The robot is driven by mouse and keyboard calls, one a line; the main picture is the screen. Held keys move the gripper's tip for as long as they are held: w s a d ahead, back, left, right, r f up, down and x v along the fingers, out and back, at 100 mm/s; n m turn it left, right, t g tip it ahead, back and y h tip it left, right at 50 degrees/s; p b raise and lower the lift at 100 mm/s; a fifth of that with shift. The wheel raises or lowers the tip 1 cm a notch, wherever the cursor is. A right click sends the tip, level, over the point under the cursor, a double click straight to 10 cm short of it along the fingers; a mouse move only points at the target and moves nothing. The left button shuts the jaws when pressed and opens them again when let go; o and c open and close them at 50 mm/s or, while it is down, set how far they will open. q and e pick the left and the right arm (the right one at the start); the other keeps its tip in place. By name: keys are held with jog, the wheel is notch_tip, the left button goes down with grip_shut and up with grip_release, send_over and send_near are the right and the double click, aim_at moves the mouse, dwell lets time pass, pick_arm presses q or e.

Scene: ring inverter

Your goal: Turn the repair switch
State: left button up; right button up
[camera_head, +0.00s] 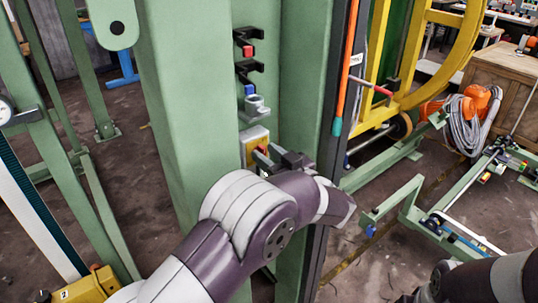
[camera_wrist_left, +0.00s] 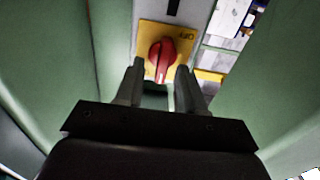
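The repair switch is a red rotary knob (camera_wrist_left: 161,60) on a yellow plate (camera_wrist_left: 185,38) marked OFF, in the left wrist view. In the head view its yellow plate (camera_head: 254,134) shows low on the green column, and my gripper partly hides the knob. My left gripper (camera_wrist_left: 160,66) is open, with one finger on each side of the knob in the wrist view. Whether the fingers touch the knob cannot be told. My right arm shows at the lower right of the head view, but its gripper is not in view.
Above the switch are a red button (camera_head: 248,51), a blue button (camera_head: 249,90) and black brackets (camera_head: 247,71). Green column walls (camera_head: 185,110) stand close on both sides of the switch. An orange and teal rod (camera_head: 345,75) hangs to the right, near a yellow frame (camera_head: 440,80).

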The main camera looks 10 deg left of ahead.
pick_arm(q)
jog(key=shift+s, duration=0.1)
grip_shut()
jog(key=shift+s+a+f+n+b, duration=0.15)
jog(key=shift+f+n+b, duration=0.1)
jog(key=shift+n+b, duration=2.9)
jog(key=shift+s+a+f+n+b, duration=0.15)
jog(key=shift+f+n+b, duration=0.1)
jog(key=shift+n+b, duration=2.85)
jog(key=shift+s+a+f+n+b, duration=0.15)
jog(key=shift+f+n+b, duration=0.1)
jog(key=shift+n+b, duration=2.85)
jog(key=shift+m+b, duration=0.25)
jog(key=shift+b, duration=0.15)
grip_release()
jog(key=shift+r, duration=0.1)
